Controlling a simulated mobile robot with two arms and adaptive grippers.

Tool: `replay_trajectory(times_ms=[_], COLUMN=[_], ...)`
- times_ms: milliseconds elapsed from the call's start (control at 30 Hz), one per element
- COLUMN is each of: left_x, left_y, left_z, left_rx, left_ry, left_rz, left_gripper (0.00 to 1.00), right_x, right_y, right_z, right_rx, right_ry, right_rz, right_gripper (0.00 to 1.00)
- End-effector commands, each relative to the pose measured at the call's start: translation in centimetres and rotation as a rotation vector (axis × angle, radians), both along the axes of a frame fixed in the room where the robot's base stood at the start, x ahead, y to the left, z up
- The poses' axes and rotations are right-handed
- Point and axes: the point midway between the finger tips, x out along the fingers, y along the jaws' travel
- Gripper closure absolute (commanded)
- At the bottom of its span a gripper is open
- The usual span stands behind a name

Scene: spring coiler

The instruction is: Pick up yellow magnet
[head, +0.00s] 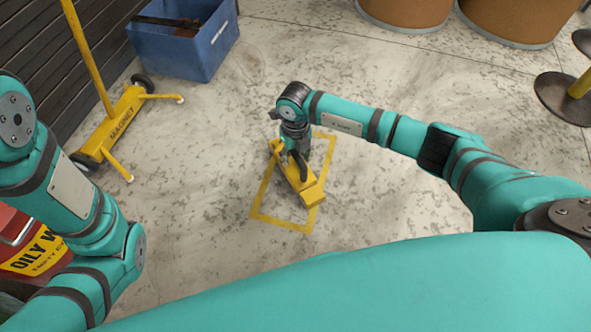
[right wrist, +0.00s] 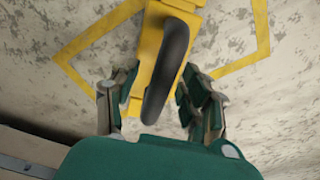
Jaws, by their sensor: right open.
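The yellow magnet (head: 309,190) lies on the floor inside a yellow taped outline, with a black arched handle (right wrist: 168,70) on top. The magnet's yellow body also shows in the right wrist view (right wrist: 194,18). My right gripper (right wrist: 157,92) is open, with its fingers on either side of the black handle. In the head view my right gripper (head: 294,152) is over the magnet and hides part of it. I cannot tell whether the fingers touch the handle. My left arm shows at the left of the head view, but its gripper is out of view.
A yellow wheeled sweeper marked MAGNET (head: 122,115) stands at the left. A blue bin (head: 190,52) is behind it. A red oily waste can (head: 22,240) is at lower left. Brown drums (head: 405,10) stand at the back. The floor around the yellow outline (head: 262,190) is clear.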

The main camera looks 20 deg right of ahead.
Motion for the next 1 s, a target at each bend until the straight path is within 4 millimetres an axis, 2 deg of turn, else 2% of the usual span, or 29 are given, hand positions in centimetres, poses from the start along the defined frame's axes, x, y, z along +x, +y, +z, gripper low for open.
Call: replay_trajectory(times_ms=[100,433,1000], left_x=[-0.03,-0.03,-0.01], left_y=[0.0,0.0,0.01], left_z=[0.14,0.14,0.18], left_rx=[0.0,0.0,0.0], left_ry=[-0.001,-0.001,0.0], left_rz=[0.0,0.0,0.0], left_gripper=[0.55,0.55,0.55], right_x=[0.03,0.03,0.24], right_y=[0.02,0.03,0.12], right_z=[0.17,0.17,0.48], right_rx=[0.0,0.001,0.004], right_ry=[-0.001,-0.001,-0.005], right_rz=[0.0,0.0,0.0], right_gripper=[0.56,1.0,1.0])
